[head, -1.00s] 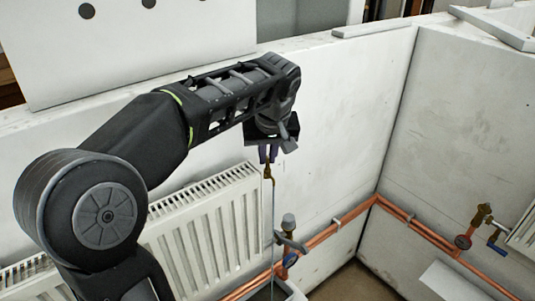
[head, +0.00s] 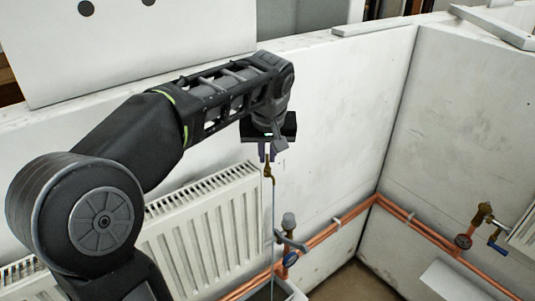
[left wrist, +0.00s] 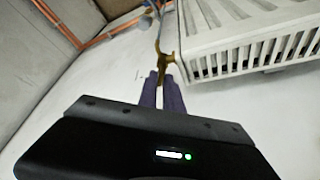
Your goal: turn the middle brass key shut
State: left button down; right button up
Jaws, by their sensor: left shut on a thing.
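A small brass key piece (head: 268,173) stands out at the top right end of the white radiator (head: 205,235). My left gripper (head: 267,156) points down over it, with its purple fingers shut on its upper part. In the left wrist view, the brass key (left wrist: 166,57) shows just beyond the fingertips (left wrist: 164,78), beside the radiator's end. The part between the fingers is hidden. A thin pale line runs straight down from the brass; I cannot tell whether it is water or cord. My right gripper is not in view.
Copper pipes (head: 330,230) run along the lower walls. A capped valve (head: 288,222) and blue-handled fitting stand below right of the brass. A grey container rim (head: 292,291) shows at the bottom. Another brass valve (head: 484,212) is on the right wall.

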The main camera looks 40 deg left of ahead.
pick_arm(q)
jog(key=m+h, duration=0.1)
jog(key=m, duration=0.2)
jog(key=m+t+h, duration=0.1)
jog(key=m, duration=0.1)
jog(key=shift+r+m+b, duration=0.1)
jog(key=shift+m+b, duration=0.25)
jog(key=shift+m, duration=0.05)
jog(key=m+h, duration=0.2)
jog(key=m, duration=0.3)
jog(key=shift+a, duration=0.1)
jog(key=c, duration=1.9)
grip_release()
jog(key=v, duration=0.8)
